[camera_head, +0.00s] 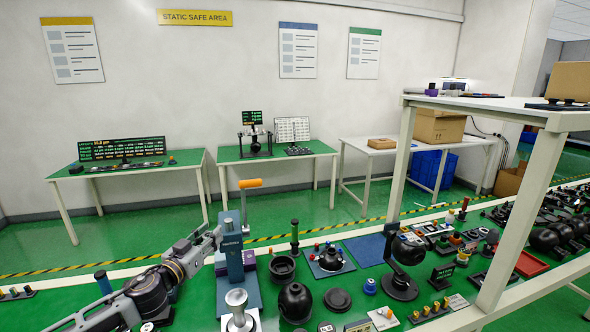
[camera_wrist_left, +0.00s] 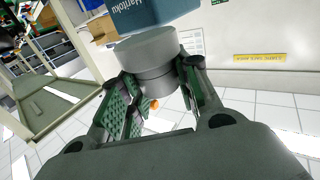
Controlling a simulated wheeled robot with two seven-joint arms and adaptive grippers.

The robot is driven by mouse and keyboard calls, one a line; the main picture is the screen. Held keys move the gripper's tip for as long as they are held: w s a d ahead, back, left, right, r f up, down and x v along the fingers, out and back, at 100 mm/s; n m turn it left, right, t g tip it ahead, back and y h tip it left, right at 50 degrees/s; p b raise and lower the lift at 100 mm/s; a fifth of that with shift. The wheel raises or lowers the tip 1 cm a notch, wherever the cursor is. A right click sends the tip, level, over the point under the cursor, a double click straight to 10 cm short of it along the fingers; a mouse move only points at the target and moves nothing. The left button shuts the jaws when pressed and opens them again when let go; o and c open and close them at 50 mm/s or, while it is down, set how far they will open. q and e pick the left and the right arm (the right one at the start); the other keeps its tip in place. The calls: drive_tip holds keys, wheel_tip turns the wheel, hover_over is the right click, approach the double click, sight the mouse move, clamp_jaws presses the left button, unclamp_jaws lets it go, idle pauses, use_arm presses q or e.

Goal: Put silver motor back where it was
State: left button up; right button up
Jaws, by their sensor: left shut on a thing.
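The silver motor (camera_wrist_left: 148,50) shows in the left wrist view as a stepped grey cylinder between the fingers. My left gripper (camera_wrist_left: 152,88) is shut on it, with a finger on each side. In the head view my left gripper (camera_head: 217,234) is raised beside the blue-grey upright of a press (camera_head: 231,245) with an orange handle. The motor is hard to make out there. In the left wrist view the lettered blue block (camera_wrist_left: 152,12) of the press is just beyond the motor; I cannot tell if they touch. My right gripper is not in view.
A silver post-like part (camera_head: 237,308) stands at the press's foot. A black sphere (camera_head: 295,302), a dark ring (camera_head: 283,268) and a black lamp-like stand (camera_head: 399,285) crowd the bench to the right. A white shelf frame (camera_head: 520,215) rises at the right.

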use_arm(q)
drive_tip(key=shift+s+a+r+n+y, duration=0.15)
drive_tip(key=shift+s+r+n+y, duration=0.15)
drive_tip(key=shift+r+n+y, duration=0.25)
drive_tip(key=shift+s+n+t+y, duration=0.25)
drive_tip(key=shift+s+t+y, duration=0.05)
drive_tip(key=shift+s+y, duration=0.35)
drive_tip(key=s+d+f+y, duration=0.1)
drive_tip(key=s+f, duration=0.4)
drive_tip(key=f, duration=0.2)
drive_tip(key=s+d+f+n+y, duration=0.1)
drive_tip(key=s+f, duration=0.4)
drive_tip(key=f, duration=0.3)
drive_tip(key=s+d+f, duration=0.1)
drive_tip(key=s+f, duration=0.4)
drive_tip(key=f, duration=0.3)
drive_tip(key=shift+s+d+f+n+y, duration=0.2)
drive_tip(key=shift+s+d+n+y, duration=0.05)
drive_tip(key=shift+d+n+y, duration=0.15)
idle(1.3)
